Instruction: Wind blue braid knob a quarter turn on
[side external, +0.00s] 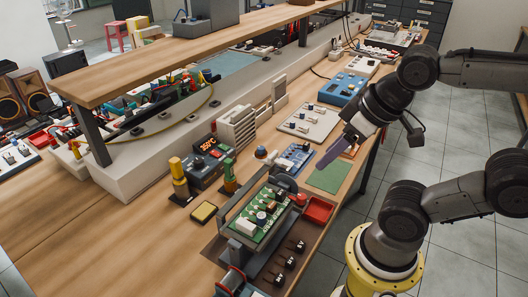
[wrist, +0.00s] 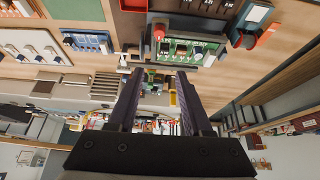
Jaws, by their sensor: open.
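No part is clearly readable as the blue braid knob. A small spool-like device with blue and red parts (side external: 232,283) stands at the front edge of the side view, partly cut off. A blue panel with pale knobs (side external: 293,160) lies on the bench; a blue panel also shows in the wrist view (wrist: 88,42). My gripper (side external: 319,169) is open and empty above the bench, near the blue panel and green mat. In the wrist view its two dark fingers (wrist: 157,76) stand wide apart, touching nothing I can see.
A green circuit board (side external: 258,218) sits in a grey holder, beside a red tray (side external: 319,209). A green mat (side external: 329,176) lies near the bench edge. A display unit (side external: 208,158) and a raised shelf (side external: 190,45) stand behind. Dark knobs (side external: 289,262) are at the front.

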